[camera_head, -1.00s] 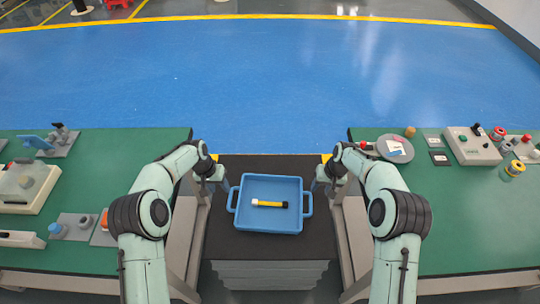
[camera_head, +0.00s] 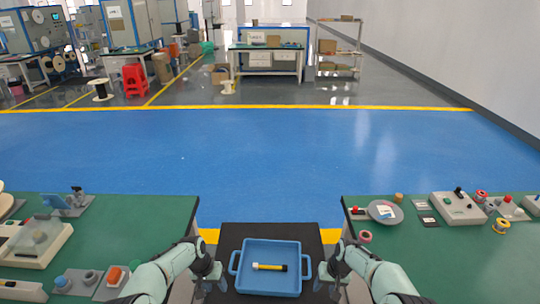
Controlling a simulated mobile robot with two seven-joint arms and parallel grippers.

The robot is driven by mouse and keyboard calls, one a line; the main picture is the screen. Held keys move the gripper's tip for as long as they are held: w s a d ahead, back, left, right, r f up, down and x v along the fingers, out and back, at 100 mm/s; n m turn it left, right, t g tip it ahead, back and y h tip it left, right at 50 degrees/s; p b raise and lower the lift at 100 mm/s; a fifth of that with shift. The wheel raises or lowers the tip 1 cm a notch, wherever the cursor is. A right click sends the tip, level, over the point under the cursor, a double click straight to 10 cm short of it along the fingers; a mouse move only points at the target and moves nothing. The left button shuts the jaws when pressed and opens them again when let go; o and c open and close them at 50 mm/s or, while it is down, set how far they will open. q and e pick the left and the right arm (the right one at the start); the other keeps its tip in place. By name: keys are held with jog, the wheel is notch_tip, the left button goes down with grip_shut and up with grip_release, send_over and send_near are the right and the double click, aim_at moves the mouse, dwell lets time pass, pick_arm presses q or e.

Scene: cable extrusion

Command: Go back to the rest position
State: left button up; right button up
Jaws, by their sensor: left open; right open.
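A blue tray (camera_head: 243,284) with a handle on each side rests on a black surface between the two green tables. A yellow and black rod with a white end (camera_head: 270,267) lies inside the tray. My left gripper (camera_head: 222,272) is open beside the tray's left handle. My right gripper (camera_head: 320,272) is open beside the right handle. The fingers are small and partly hidden, so I cannot tell whether they touch the handles.
The left green table (camera_head: 150,215) holds several devices. The right green table (camera_head: 470,262) holds a grey disc (camera_head: 385,211), a switch box (camera_head: 458,208) and several spools. Blue floor (camera_head: 260,150) beyond is clear. A workbench (camera_head: 268,62) and shelves (camera_head: 338,50) stand far back.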

pick_arm(q)
jog(key=s+d+f+n+g+h, duration=0.1)
jog(key=s+d+f+n, duration=0.15)
jog(key=s+f, duration=1.3)
pick_arm(e)
jog(key=s+a+f+m+g, duration=0.1)
jog(key=s+a+f, duration=0.1)
jog(key=s+f, duration=1.4)
pick_arm(q)
jog(key=s+d+f+n, duration=0.1)
jog(key=s, duration=1)
jog(key=s+d+f+n, duration=0.1)
jog(key=s+d, duration=0.1)
jog(key=s, duration=1)
jog(key=shift+f+g, duration=0.2)
jog(key=shift+g, duration=0.1)
pick_arm(e)
jog(key=s+a+f+m, duration=0.1)
jog(key=s, duration=1)
jog(key=s+a+f+m+y, duration=0.1)
jog(key=s+a, duration=0.1)
jog(key=s, duration=0.9)
jog(key=shift+s+a+g, duration=0.15)
jog(key=shift+a+g, duration=0.15)
jog(key=shift+g, duration=0.1)
pick_arm(q)
jog(key=shift+s+n, duration=0.1)
jog(key=shift+n, duration=0.15)
